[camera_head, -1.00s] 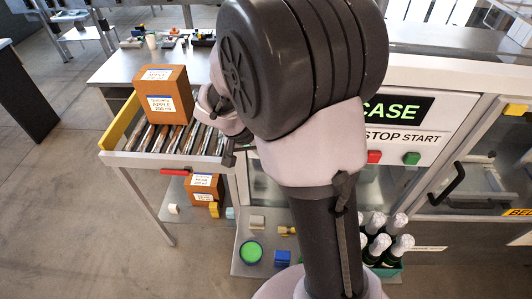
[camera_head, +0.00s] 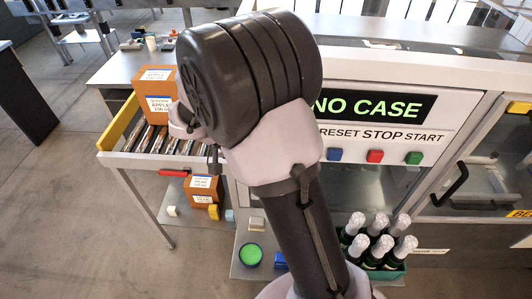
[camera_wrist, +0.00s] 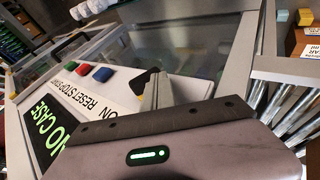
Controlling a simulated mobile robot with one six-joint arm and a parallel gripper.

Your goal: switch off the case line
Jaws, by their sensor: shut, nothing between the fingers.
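The case line's panel has a dark display (camera_head: 370,104) reading NO CASE in green letters. Below it are a blue RESET button (camera_head: 334,155), a red STOP button (camera_head: 375,156) and a green START button (camera_head: 413,158). The wrist view shows the blue button (camera_wrist: 102,74), red button (camera_wrist: 83,69) and green button (camera_wrist: 70,66) in a row, with the display (camera_wrist: 45,130) at lower left. My gripper (camera_wrist: 152,84) is shut and empty, apart from the buttons, to the right of the blue one. In the head view my arm mostly hides it.
A case labelled APPLE (camera_head: 158,97) stands on the roller conveyor (camera_head: 150,138) at left, with a yellow side guide (camera_head: 118,121). Another case (camera_head: 205,190) sits below. Foil-topped bottles (camera_head: 375,243) stand in a green crate at lower right. A black door handle (camera_head: 449,186) sticks out at right.

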